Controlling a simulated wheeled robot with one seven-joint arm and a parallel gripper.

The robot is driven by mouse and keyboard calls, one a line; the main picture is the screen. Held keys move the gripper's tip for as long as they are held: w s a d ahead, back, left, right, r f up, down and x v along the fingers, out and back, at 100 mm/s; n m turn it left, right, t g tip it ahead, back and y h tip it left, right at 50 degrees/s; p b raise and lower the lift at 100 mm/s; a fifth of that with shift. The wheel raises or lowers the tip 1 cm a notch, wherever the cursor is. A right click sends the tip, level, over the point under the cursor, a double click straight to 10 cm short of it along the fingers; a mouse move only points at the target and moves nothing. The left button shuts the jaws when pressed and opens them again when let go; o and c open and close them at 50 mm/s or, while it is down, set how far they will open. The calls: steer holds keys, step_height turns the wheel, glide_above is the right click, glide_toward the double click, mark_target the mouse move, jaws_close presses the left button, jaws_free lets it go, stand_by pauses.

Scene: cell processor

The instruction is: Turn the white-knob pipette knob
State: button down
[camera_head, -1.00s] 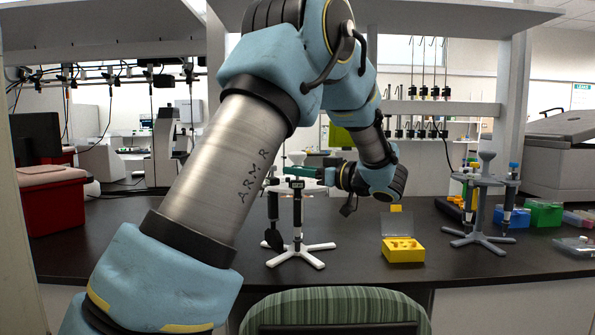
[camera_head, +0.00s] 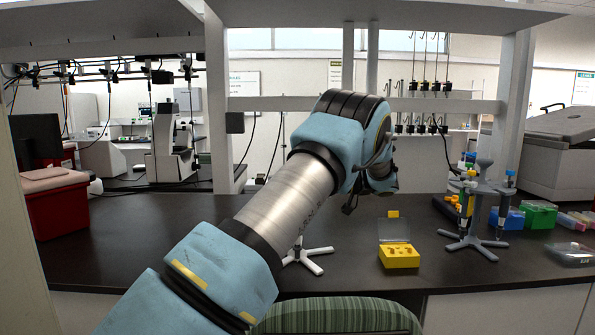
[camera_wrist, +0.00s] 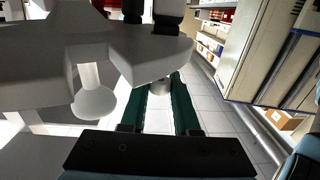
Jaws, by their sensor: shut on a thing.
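In the wrist view, the green fingers of my gripper (camera_wrist: 161,90) close around a small pale cylindrical end, which looks like the pipette knob (camera_wrist: 160,86). It sits just below the edge of a large grey holder plate (camera_wrist: 110,52). Dark and white pipette parts (camera_wrist: 168,12) show beyond the plate. A pale rounded piece (camera_wrist: 93,103) hangs to the left, apart from the fingers. In the head view, my arm hides the gripper and most of the pipette stand.
A yellow box (camera_head: 399,257) stands right of the white base. A grey stand with several pipettes (camera_head: 465,242) is farther right, with blue and green boxes (camera_head: 538,216) behind. A red container (camera_head: 60,208) is at left. A striped green chair back (camera_head: 335,316) is in front.

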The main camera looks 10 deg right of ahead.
steer(key=shift+n+g+p, duration=0.6)
steer(key=shift+g+p, duration=0.4)
steer(key=shift+p, duration=0.05)
steer(key=c, duration=0.6)
jaws_free()
